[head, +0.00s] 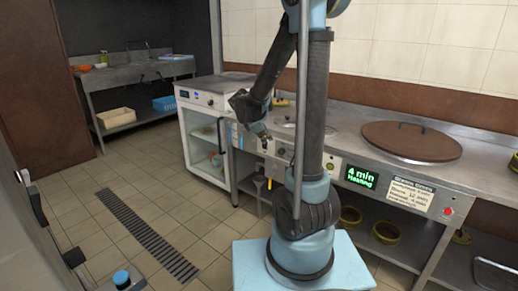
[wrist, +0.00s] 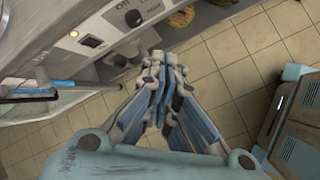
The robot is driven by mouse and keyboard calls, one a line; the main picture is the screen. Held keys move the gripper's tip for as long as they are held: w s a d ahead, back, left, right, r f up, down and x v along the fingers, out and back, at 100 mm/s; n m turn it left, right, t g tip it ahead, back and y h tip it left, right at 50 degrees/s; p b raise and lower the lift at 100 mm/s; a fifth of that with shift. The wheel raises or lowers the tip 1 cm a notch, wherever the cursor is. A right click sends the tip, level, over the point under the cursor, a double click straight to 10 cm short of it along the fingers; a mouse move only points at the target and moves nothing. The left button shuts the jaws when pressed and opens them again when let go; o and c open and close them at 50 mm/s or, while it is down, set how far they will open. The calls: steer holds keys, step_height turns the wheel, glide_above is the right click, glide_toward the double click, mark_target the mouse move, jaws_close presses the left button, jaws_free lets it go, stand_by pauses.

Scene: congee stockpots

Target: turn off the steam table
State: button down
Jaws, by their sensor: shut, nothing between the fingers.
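The steam table is the long steel counter (head: 345,125) with a brown lid (head: 410,141) on one pot well. Its front panel carries a green display (head: 361,177) reading "4 min Heating", a printed sign (head: 402,193) and a red button or light (head: 447,211). In the wrist view the panel shows a lit amber lamp (wrist: 74,34), a dark rocker switch (wrist: 90,41) and a black knob (wrist: 133,18) under an "Off" label. My gripper (wrist: 165,62) is shut and empty, just out from the panel, apart from the knob. In the head view my gripper (head: 264,137) is near the counter's left front.
A white glass-door cabinet (head: 205,145) stands left of the counter. A blue-handled rod (wrist: 35,92) sticks out by the panel. Yellow-rimmed pots (head: 386,231) sit on the lower shelf. The tiled floor (head: 130,180) with a drain grate (head: 145,232) is open at left.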

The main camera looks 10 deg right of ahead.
steer(key=w+a+f+n+t+h, duration=0.1)
steer(key=w+a+f+n, duration=0.3)
steer(key=w, duration=0.2)
steer(key=w+a+f+n+t, duration=0.1)
steer(key=w+a+f+n, duration=0.3)
steer(key=w, duration=0.2)
steer(key=shift+w+a+f+n+t+h, duration=0.3)
steer(key=shift+a+h, duration=0.05)
steer(key=shift+h, duration=0.05)
glide_toward(264, 148)
steer(key=shift+x, duration=2.3)
steer(key=shift+a, duration=0.15)
